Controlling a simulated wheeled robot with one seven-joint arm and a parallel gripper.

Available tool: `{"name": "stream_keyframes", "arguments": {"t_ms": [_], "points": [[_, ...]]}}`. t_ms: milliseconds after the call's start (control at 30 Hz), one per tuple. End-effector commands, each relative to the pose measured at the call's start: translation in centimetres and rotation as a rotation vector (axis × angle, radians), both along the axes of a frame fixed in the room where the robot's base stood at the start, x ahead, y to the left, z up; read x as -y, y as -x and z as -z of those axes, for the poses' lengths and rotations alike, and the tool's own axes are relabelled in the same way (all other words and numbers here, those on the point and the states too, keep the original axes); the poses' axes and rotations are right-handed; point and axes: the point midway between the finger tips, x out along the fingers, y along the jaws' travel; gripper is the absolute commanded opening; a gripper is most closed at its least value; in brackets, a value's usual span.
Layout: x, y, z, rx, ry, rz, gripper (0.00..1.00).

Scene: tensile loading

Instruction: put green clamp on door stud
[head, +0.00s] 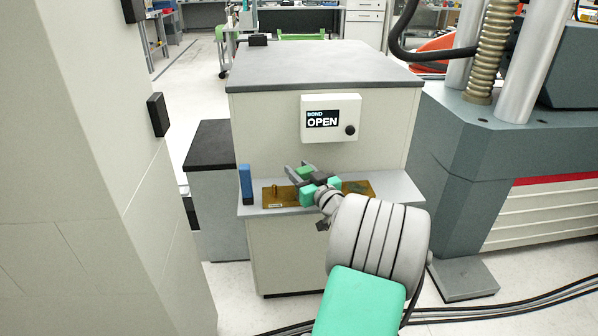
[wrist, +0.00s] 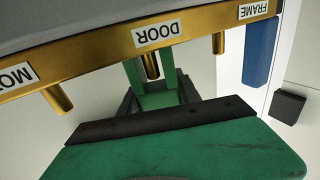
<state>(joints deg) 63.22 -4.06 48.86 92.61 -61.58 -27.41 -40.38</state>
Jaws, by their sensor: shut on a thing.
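The green clamp (head: 305,172) is held between my gripper's dark fingers (head: 303,176), over the middle of the brass strip (head: 285,197) on the cabinet's ledge. In the wrist view the clamp (wrist: 157,100) has two upright green arms. The door stud (wrist: 151,66), a brass peg by the upside-down DOOR label (wrist: 159,30), appears between these arms. I cannot tell whether clamp and stud touch or how deep the stud sits. In the head view my gripper and the clamp hide that stud.
The frame stud (wrist: 219,43) is on one side, and another stud (wrist: 57,98) is on the other. A blue block (head: 245,184) stands at the ledge's left end. A box reading OPEN (head: 330,118) is above. A pale wall (head: 165,210) is at left.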

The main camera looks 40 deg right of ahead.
Motion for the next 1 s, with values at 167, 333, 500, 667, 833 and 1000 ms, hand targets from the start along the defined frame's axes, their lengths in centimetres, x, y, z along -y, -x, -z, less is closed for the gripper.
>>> {"name": "stream_keyframes", "arguments": {"t_ms": [167, 333, 500, 667, 833, 1000], "points": [[0.0, 0.0, 0.1, 0.000, 0.000, 0.000, 0.49], [0.0, 0.0, 0.1, 0.000, 0.000, 0.000, 0.61], [0.0, 0.0, 0.1, 0.000, 0.000, 0.000, 0.61], [0.0, 0.4, -0.4, -0.001, -0.001, 0.002, 0.61], [-0.6, 4.2, -0.3, -0.001, -0.002, 0.007, 0.61], [-1.5, 8.6, -0.2, -0.001, -0.002, 0.008, 0.61]]}}
